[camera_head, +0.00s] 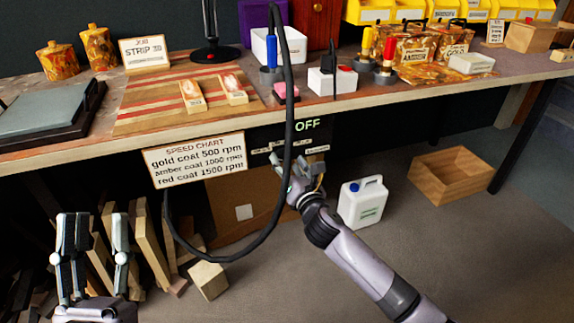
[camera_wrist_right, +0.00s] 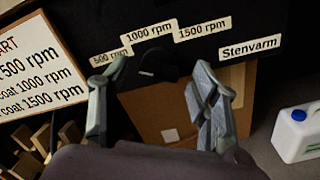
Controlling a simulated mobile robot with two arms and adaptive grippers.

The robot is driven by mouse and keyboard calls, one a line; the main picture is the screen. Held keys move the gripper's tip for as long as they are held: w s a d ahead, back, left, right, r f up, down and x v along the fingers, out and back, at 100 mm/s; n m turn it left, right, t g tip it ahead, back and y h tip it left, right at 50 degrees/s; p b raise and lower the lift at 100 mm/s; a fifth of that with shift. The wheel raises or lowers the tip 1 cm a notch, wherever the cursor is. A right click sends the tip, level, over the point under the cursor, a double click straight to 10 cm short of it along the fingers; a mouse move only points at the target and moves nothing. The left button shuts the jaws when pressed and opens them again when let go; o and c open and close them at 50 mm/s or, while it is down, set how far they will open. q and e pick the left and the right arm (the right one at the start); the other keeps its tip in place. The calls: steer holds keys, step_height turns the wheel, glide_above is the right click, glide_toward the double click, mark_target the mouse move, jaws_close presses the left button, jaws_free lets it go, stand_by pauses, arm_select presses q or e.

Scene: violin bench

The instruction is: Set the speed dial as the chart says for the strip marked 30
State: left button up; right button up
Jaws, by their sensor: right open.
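The speed chart (camera_head: 195,160) hangs at the bench's front edge and reads gold coat 500 rpm, amber coat 1000 rpm, red coat 1500 rpm. A card (camera_head: 145,50) reads "STRIP 30". Two small strips (camera_head: 192,97) (camera_head: 234,91) lie on the bench; their marks are too small to read. The display (camera_head: 307,124) reads OFF. In the right wrist view, a dark, hard-to-see dial (camera_wrist_right: 155,66) lies below the labels 500, 1000 and 1500 rpm, between the fingers of my open right gripper (camera_wrist_right: 160,72). My left gripper (camera_head: 92,220) is open and empty at lower left.
A black cable (camera_head: 283,190) loops down in front of the panel, close to my right gripper. A white jug (camera_head: 362,203) and an open wooden crate (camera_head: 452,176) stand on the floor. Wooden boards (camera_head: 150,240) lean under the bench at left.

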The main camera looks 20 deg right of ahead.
steer(key=shift+w, duration=0.4)
steer(key=shift+c, duration=0.4)
steer(key=c, duration=1.1)
